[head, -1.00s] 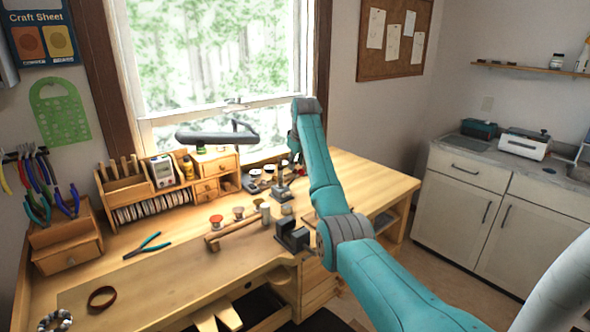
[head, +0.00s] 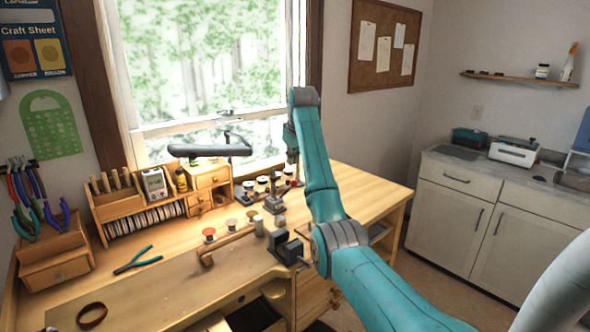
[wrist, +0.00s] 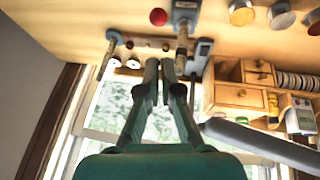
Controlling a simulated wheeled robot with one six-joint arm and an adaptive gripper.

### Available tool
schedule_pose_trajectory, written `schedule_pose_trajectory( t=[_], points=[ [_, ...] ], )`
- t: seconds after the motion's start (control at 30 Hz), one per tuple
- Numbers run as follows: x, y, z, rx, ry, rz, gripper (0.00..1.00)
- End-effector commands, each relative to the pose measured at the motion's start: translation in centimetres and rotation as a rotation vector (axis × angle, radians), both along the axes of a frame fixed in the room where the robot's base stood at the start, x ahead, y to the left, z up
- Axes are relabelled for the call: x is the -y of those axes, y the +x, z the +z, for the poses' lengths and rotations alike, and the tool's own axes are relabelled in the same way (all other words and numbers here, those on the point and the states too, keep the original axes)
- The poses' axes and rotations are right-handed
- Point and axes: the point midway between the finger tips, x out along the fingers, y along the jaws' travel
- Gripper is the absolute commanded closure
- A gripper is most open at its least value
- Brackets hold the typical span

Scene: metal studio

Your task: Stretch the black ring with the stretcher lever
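A small grey metal device with an upright post (head: 274,200) stands on the bench; it looks like the stretcher. In the wrist view its post (wrist: 182,32) is beyond my fingertips, and a red ball knob (wrist: 158,17) is beside it. I cannot tell for sure which part is the lever. The knob also shows in the head view (head: 294,183). I cannot make out a black ring on it. My gripper (wrist: 160,64) points towards the bench, apart from the device. Its fingers are close together with nothing seen between them.
A grey vise-like block (head: 286,248) stands at the bench's front edge, near my arm. Pliers (head: 137,260) and a reddish-brown band (head: 92,315) lie to the left. A wooden organizer (head: 140,205) and a dark lamp head (head: 210,151) are behind. The bench's right end is clear.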

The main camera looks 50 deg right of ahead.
Motion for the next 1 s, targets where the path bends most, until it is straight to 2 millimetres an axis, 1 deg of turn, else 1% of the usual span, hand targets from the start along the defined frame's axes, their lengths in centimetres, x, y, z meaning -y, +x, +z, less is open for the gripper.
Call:
schedule_pose_trajectory(
  t=[0.17, 0.47, 0.77, 1.0],
  points=[
    [0.3, -0.7, -0.5, 0.096, 0.095, -0.239, 1.00],
    [0.5, -2.3, -1.5, 0.314, 0.346, -0.788, 1.00],
    [0.5, -4.0, -2.3, 0.513, 0.633, -1.323, 1.00],
    [0.4, -5.6, -2.8, 0.650, 0.889, -1.743, 1.00]
  ],
)
